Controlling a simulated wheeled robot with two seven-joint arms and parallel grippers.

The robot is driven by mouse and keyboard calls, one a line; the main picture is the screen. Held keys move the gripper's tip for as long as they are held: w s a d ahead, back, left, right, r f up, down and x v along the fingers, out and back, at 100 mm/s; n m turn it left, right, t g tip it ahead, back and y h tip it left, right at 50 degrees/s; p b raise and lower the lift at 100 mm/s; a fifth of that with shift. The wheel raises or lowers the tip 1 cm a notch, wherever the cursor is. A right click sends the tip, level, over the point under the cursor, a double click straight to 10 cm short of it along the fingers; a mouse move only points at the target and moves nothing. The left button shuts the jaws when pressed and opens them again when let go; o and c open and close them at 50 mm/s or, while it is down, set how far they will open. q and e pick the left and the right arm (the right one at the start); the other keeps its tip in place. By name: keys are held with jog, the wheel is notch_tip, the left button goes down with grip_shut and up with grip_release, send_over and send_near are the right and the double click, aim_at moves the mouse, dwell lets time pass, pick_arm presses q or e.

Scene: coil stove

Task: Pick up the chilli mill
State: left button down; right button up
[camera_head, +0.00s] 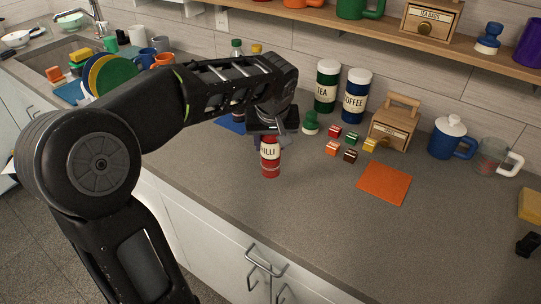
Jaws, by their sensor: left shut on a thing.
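The chilli mill (270,160) is a small red cylinder with a cream label whose visible letters end in "ILLI". It stands upright on or just above the grey counter, near its front edge; I cannot tell whether its base touches. My left gripper (270,135) comes down from above and is shut on the upper part of the mill. The gripper hides the mill's top. My right gripper is not in view.
Green TEA (326,86) and blue COFFEE (355,96) canisters stand behind. Several small coloured cubes, a wooden box (394,126), an orange mat (384,183) and a blue lidded mug (450,138) are to the right.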

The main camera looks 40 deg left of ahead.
pick_arm(q)
jog(key=shift+r, duration=2.35)
